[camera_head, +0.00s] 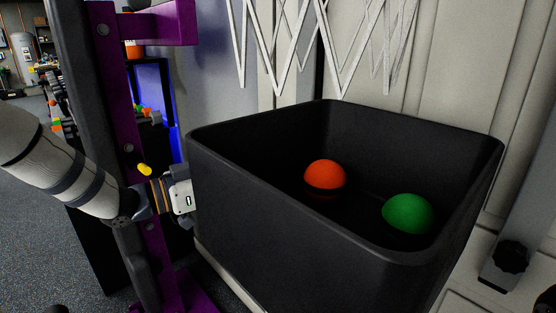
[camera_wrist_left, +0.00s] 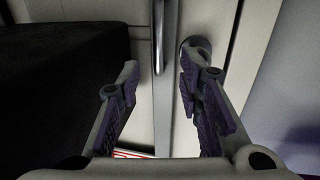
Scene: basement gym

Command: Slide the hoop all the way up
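The white net (camera_head: 315,45) hangs at the top of the head view; the hoop's rim is out of view above it. My left arm comes in from the left past a purple upright. Its wrist (camera_head: 180,195) is beside the black bin, and its fingers are hidden from the head camera. In the left wrist view my left gripper (camera_wrist_left: 160,75) is open, its two fingers apart. A vertical metal bar (camera_wrist_left: 160,40) shows beyond the gap between the fingertips, with nothing visibly gripped. My right gripper is not in view.
A black bin (camera_head: 255,210) fills the middle, holding an orange ball (camera_head: 325,174) and a green ball (camera_head: 408,213). A purple upright (camera_head: 128,150) stands at left. A grey post with a black knob (camera_head: 510,257) stands at right. Pale panels are behind the net.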

